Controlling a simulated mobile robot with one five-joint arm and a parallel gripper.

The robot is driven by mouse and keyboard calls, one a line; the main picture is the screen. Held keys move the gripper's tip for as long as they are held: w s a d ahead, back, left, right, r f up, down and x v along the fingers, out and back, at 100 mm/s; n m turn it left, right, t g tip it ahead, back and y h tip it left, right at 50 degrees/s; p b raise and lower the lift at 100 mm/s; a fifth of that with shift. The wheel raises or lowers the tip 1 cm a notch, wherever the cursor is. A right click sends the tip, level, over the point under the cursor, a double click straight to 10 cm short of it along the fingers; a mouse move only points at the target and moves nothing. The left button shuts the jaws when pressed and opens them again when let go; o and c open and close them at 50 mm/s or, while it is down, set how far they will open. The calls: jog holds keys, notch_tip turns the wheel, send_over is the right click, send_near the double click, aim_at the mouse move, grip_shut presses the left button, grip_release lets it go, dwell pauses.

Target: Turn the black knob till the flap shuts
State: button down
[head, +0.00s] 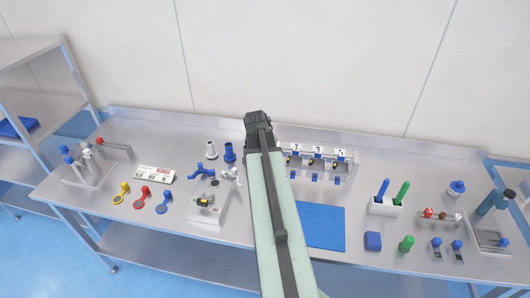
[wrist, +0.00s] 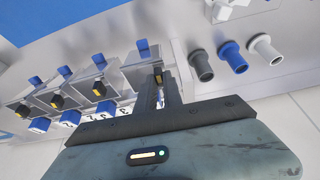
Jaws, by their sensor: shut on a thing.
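A row of clear dispensers (head: 327,165) carries black knobs with yellow marks and blue parts above and below them. In the wrist view my gripper (wrist: 163,86) is shut on the black knob (wrist: 158,71) of the rightmost dispenser. I cannot tell how far the flap is open. Other black knobs (wrist: 99,88) sit to the left, apart from my gripper. In the head view my arm hides the gripper and the held knob.
Grey, blue and white sockets (wrist: 232,56) stand close to the right in the wrist view. In the head view a blue mat (head: 322,226) lies in front of the dispensers. A grey fixture (head: 207,219) stands left of my arm, and a white pen holder (head: 384,208) stands to the right.

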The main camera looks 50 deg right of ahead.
jog(key=shift+m, duration=0.5)
jog(key=shift+g, duration=0.3)
jog(key=c, duration=1.5)
grip_release()
jog(key=shift+r, duration=0.1)
jog(key=p+v, duration=0.7)
jog(key=shift+a+r, duration=0.2)
jog(key=shift+a, duration=0.05)
